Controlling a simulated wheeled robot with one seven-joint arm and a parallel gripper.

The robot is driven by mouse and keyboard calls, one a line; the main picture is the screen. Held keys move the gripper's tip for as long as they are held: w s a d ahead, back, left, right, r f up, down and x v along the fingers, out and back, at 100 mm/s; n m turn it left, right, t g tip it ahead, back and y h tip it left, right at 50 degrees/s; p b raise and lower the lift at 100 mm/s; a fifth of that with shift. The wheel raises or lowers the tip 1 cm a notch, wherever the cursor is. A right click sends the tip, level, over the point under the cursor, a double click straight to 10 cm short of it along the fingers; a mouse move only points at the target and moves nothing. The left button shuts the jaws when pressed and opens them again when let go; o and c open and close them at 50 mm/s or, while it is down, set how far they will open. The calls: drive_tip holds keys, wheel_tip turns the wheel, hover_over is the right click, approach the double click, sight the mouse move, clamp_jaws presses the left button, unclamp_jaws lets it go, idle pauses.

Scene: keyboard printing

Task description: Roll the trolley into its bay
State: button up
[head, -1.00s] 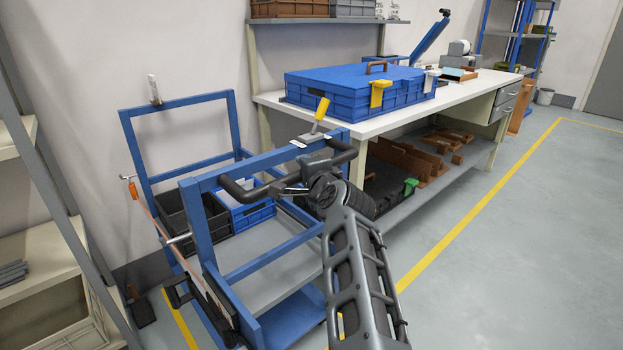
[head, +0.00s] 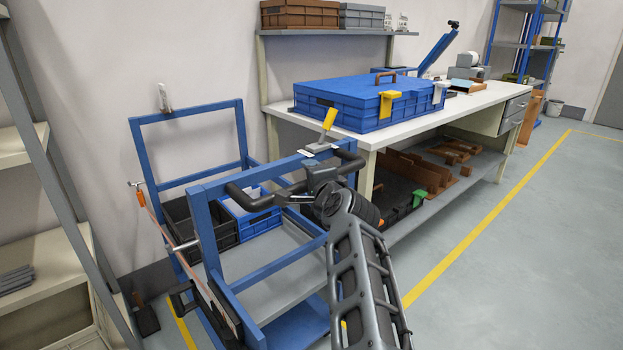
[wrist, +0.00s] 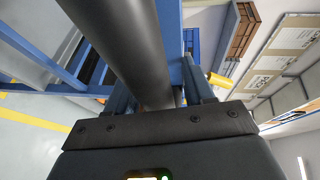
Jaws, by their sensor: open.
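The blue-framed trolley (head: 213,240) stands upright on the floor at the left end of the workbench. Its dark push handle (head: 240,200) faces me. My gripper (head: 292,197) is at the right part of this handle, with its jaws open. In the wrist view, the dark handle bar (wrist: 135,40) runs between the fingers of my gripper (wrist: 155,85); contact cannot be told. A yellow-gripped lever (head: 329,119) stands up near the handle. Yellow floor lines (head: 184,328) show beside the trolley; its wheels are mostly hidden.
A workbench (head: 400,123) carrying a lidded blue crate (head: 340,95) stands close on the right. A grey rack (head: 45,180) is close on the left, and the wall is behind. A black bin (head: 180,228) and a blue bin (head: 250,220) sit at the trolley's far side. Open floor lies right.

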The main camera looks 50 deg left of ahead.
drive_tip(key=shift+d, duration=0.1)
drive_tip(key=p+v, duration=0.2)
drive_tip(key=v, duration=0.5)
drive_tip(key=shift+s+d+p, duration=0.15)
drive_tip(key=shift+d+p, duration=0.1)
drive_tip(key=shift+p, duration=0.1)
idle(0.4)
